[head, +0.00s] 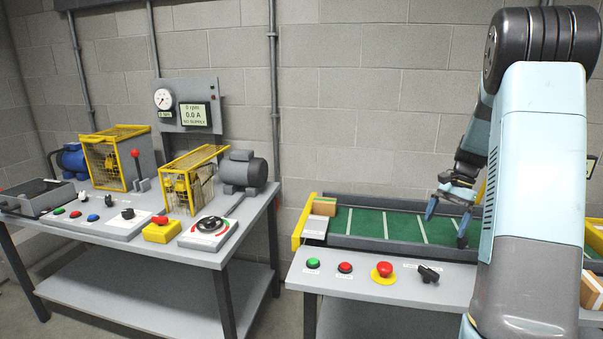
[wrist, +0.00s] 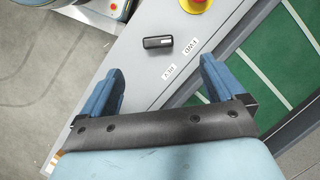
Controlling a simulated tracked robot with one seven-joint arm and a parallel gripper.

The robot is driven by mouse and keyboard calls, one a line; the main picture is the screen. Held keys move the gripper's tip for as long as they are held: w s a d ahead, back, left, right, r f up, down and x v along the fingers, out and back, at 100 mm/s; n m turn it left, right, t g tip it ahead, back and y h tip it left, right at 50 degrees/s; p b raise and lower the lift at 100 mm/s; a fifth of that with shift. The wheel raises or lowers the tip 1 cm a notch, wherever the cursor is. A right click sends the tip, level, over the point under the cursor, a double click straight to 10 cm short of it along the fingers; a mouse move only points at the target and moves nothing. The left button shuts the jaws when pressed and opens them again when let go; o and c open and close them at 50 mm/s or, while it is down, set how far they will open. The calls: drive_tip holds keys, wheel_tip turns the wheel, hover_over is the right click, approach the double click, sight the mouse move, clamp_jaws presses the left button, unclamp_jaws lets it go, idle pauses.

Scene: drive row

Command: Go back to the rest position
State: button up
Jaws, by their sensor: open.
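My gripper (head: 447,222) is at the right in the head view, with blue fingers pointing down over the green conveyor belt (head: 375,223). Its fingers are spread with nothing between them. In the wrist view my gripper (wrist: 163,85) is also open and empty, above the grey front panel (wrist: 140,70) of the conveyor bench. My own arm hides part of the bench and belt at the right in the head view.
The front panel carries a green button (head: 313,263), a red button (head: 345,267), a red emergency stop (head: 384,269) and a black switch (head: 428,273). A cardboard box (head: 324,206) sits at the belt's left end. A motor bench (head: 130,240) stands left, beyond a floor gap.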

drive_tip(key=s+a+r+n+t+h, duration=0.25)
drive_tip(key=s+a+r+n, duration=0.25)
drive_tip(key=s+a+r, duration=0.8)
drive_tip(key=s+a+r+n+t, duration=0.2)
drive_tip(key=s+a+n, duration=0.1)
drive_tip(key=s, duration=0.4)
drive_tip(key=s+a+r+n+t, duration=0.2)
drive_tip(key=s+a+n+t, duration=0.1)
drive_tip(key=s+a, duration=0.3)
drive_tip(key=shift+s+h, duration=0.45)
drive_tip(key=shift+s, duration=0.7)
